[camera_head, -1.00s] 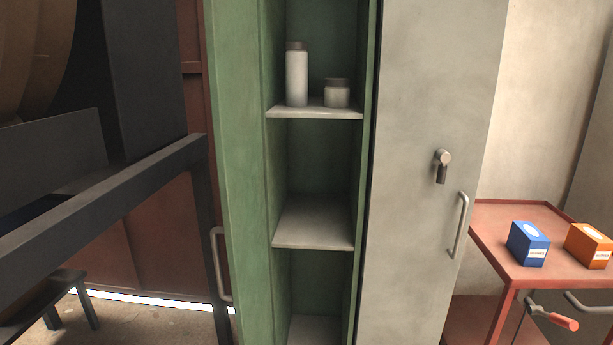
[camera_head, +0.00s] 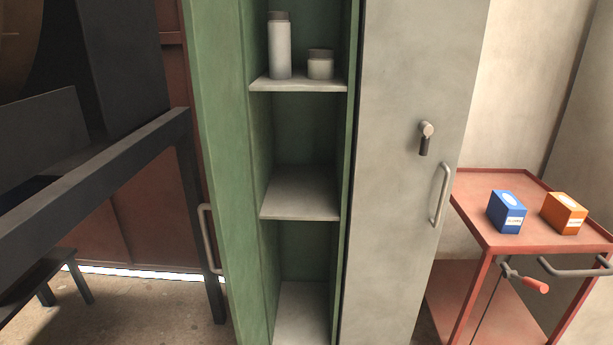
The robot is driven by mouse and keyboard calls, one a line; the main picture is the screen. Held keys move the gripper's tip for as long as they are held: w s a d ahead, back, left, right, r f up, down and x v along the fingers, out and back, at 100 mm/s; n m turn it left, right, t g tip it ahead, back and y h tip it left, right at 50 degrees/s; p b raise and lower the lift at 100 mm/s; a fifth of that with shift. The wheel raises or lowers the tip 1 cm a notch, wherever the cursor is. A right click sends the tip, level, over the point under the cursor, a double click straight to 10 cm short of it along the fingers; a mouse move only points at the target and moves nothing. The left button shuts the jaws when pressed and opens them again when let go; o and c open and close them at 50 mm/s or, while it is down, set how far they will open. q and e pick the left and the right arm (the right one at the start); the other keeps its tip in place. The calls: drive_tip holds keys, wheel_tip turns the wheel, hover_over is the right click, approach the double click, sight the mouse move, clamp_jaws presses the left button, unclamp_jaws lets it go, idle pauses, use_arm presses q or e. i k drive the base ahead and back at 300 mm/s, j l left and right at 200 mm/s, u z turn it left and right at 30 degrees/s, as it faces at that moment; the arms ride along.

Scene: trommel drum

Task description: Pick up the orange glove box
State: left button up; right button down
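The orange glove box (camera_head: 563,214) stands on the top tray of a red cart (camera_head: 474,186) at the right of the head view. It has a white oval on top and a small white label on its front. A blue box (camera_head: 507,212) of similar shape stands just to its left, with a small gap between them. Neither of my grippers shows in the view.
A green cabinet (camera_head: 222,180) stands open in the middle, with a white bottle (camera_head: 279,48) and a jar (camera_head: 320,65) on its upper shelf. Its grey door (camera_head: 400,90) is left of the cart. A dark metal frame (camera_head: 95,180) fills the left. A red-handled tool (camera_head: 535,285) and grey handle (camera_head: 575,271) are at the cart's front.

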sight(562, 213)
drive_tip(key=z, duration=1.55)
drive_tip(key=u, duration=0.45)
drive_tip(key=i+l+u, duration=0.1)
drive_tip(key=u, duration=0.25)
drive_tip(key=l+u, duration=0.35)
drive_tip(key=i+l+u, duration=0.1)
drive_tip(key=u, duration=0.25)
drive_tip(key=l+u, duration=0.25)
drive_tip(key=l, duration=0.2)
drive_tip(key=l+u, duration=0.25)
drive_tip(key=l, duration=0.2)
drive_tip(key=l+u, duration=0.15)
drive_tip(key=l, duration=0.45)
drive_tip(key=l+u, duration=0.15)
drive_tip(key=l, duration=0.45)
drive_tip(key=k+l+u, duration=0.1)
drive_tip(key=l, duration=0.5)
